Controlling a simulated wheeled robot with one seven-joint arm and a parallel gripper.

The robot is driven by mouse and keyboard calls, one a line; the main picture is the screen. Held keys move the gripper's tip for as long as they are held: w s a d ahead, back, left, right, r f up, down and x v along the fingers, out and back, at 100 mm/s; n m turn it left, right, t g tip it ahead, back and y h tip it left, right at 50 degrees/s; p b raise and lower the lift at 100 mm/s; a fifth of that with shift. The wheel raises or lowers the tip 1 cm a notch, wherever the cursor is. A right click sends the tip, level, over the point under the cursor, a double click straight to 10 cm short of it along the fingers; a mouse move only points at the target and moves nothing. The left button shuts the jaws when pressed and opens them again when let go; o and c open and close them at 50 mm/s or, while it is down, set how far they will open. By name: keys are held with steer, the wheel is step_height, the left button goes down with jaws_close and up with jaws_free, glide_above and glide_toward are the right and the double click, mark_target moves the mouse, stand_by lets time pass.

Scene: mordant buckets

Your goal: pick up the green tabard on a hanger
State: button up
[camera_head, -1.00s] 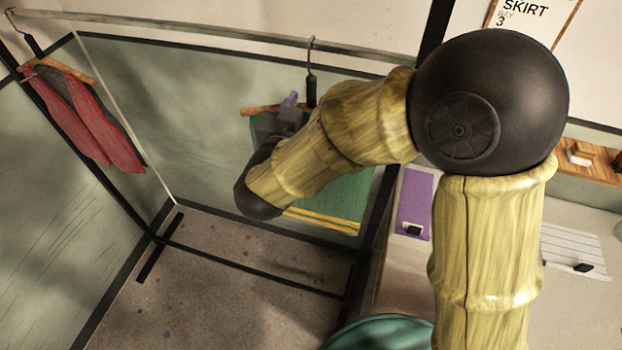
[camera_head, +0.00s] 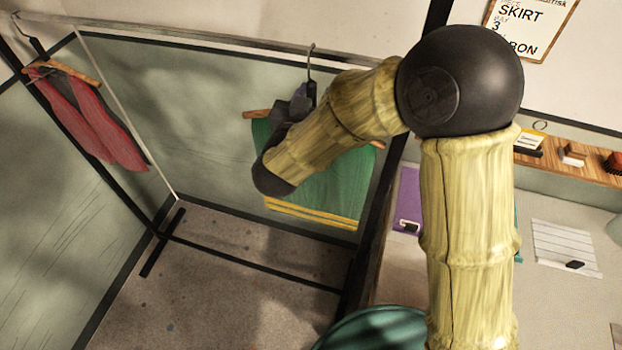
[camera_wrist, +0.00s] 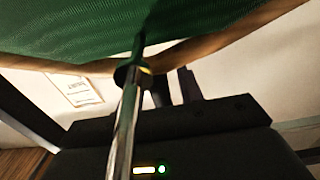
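The green tabard (camera_head: 335,185) hangs on a wooden hanger (camera_head: 256,114) from the rail, with yellow bands at its hem. The hanger's hook has a black collar (camera_head: 311,92). My gripper (camera_head: 298,98) is right beside the collar in the head view; my arm hides part of the tabard. In the wrist view the green cloth (camera_wrist: 110,25) fills the top, and the metal hook stem and collar (camera_wrist: 128,76) stand close to the camera. The gripper's fingers (camera_wrist: 176,88) show beyond and right of the collar, with a narrow gap between them. Whether they touch the stem cannot be told.
A red garment (camera_head: 100,122) hangs on another hanger at the left end of the rail (camera_head: 200,39). A dark rack post (camera_head: 376,235) stands right of the tabard. A counter with a purple item (camera_head: 407,205) and a teal round object (camera_head: 375,330) lie to the right.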

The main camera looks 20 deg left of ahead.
jaws_close()
steer(key=shift+r, duration=0.1)
steer(key=shift+r+b, duration=0.85)
steer(key=shift+r, duration=0.8)
steer(key=b, duration=0.7)
glide_toward(310, 88)
steer(key=s, duration=0.6)
steer(key=shift+w+d, duration=0.15)
steer(key=shift+d, duration=0.25)
steer(key=shift+w, duration=0.1)
